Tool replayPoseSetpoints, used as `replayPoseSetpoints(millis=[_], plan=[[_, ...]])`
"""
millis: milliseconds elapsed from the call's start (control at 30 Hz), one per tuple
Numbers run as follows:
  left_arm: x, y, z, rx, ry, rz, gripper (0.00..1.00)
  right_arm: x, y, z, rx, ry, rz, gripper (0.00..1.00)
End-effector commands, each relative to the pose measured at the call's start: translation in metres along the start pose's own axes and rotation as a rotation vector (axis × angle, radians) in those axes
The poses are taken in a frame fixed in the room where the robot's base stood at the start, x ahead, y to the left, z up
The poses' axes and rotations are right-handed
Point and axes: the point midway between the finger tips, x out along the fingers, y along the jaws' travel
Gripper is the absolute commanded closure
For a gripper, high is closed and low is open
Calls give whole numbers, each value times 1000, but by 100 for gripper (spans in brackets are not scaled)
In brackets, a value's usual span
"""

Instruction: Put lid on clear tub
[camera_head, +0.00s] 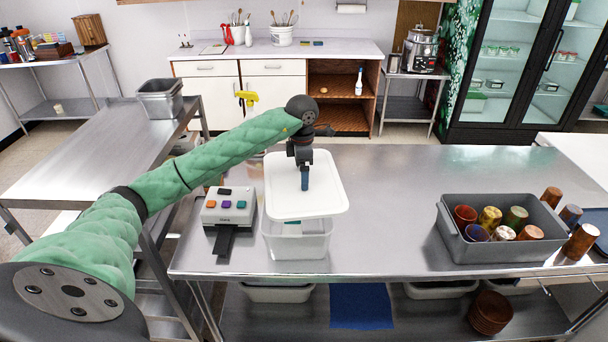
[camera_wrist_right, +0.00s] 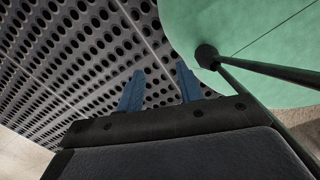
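The white lid (camera_head: 270,185) is in the head view, above and behind the clear tub (camera_head: 297,245) on the steel table. It looks raised off the tub and is wider than it, with the tub's front part showing below its near edge. My left gripper (camera_head: 305,186) comes down from above with its blue fingers together at the lid's middle; it appears shut on the lid, though the grip point is hidden. Something green shows inside the tub. My right gripper (camera_wrist_right: 160,88) shows only in the right wrist view, its two blue fingers apart and empty.
A label printer-like device (camera_head: 229,206) with coloured buttons stands left of the tub. A grey bin (camera_head: 497,250) with several cups is at the right, with more cups (camera_head: 580,241) beside it. The table (camera_head: 390,210) between tub and bin is clear.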

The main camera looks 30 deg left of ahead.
Motion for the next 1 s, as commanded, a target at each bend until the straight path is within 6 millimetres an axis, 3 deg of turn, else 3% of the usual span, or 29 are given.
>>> replayPoseSetpoints(millis=[100, 333, 533, 1000], plan=[[0, 2, -2, 37, -1, 0, 34, 12, 0, 11, -2, 56, 1, 64], [0, 2, -4, 99, 0, 0, 34, 10, 0, -12, -3, 189, 1, 64], [4, 2, -4, 132, 0, -1, 34, 9, 0, -17, -4, 211, 1, 64], [38, 2, -4, 130, 0, 0, 34, 7, 0, -27, -3, 216, 1, 64]])
